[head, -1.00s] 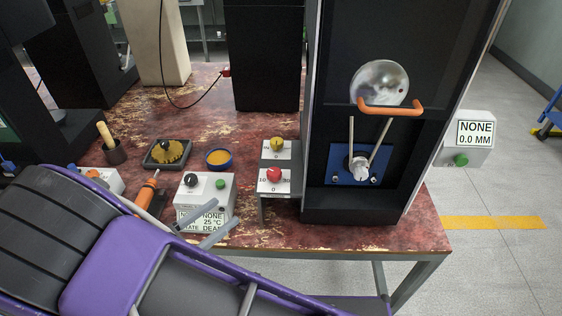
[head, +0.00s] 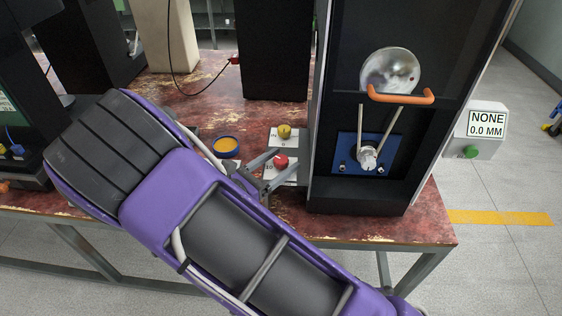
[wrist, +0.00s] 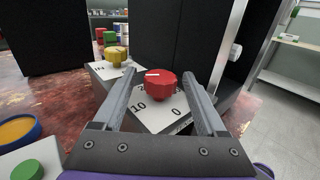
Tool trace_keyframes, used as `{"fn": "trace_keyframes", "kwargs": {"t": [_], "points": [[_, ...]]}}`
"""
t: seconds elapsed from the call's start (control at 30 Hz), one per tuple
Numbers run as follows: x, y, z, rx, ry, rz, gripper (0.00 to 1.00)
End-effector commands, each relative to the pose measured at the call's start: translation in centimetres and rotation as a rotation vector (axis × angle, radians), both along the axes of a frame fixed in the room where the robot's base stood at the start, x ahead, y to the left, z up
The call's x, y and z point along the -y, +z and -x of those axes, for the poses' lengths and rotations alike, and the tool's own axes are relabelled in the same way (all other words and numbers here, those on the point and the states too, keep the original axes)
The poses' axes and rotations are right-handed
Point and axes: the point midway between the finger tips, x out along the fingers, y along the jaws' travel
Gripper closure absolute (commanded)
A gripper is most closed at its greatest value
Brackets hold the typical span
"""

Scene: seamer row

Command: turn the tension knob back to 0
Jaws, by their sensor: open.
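A red knob (wrist: 160,86) stands on a white dial plate (wrist: 146,116) with the marks 10 and 0; its lettering is too small to read. A white line on the knob's top lies towards its far left side, not at the 0. In the head view the red knob (head: 281,161) sits just left of the black machine. My gripper (wrist: 160,78) is open, with one finger on each side of the red knob and no clear contact. In the head view my gripper (head: 274,170) reaches the knob from the left. A yellow knob (wrist: 116,54) on a similar plate is behind it.
The tall black machine (head: 400,200) with an orange handle (head: 400,96) stands close on the right. A blue dish (head: 227,147) lies to the left. A green button (wrist: 27,170) is at lower left. A display (head: 486,124) reads NONE, 0.0 MM.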

Motion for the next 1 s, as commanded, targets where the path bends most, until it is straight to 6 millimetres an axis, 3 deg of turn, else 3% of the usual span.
{"fn": "trace_keyframes", "kwargs": {"t": [0.33,0.73,1.0], "points": [[0.31,-0.02,-0.31,-0.001,0.000,0.000,0.26],[0.29,-0.02,-0.30,-0.001,0.000,0.000,0.98],[0.29,0.03,-0.27,-0.001,0.011,0.000,1.00]]}}
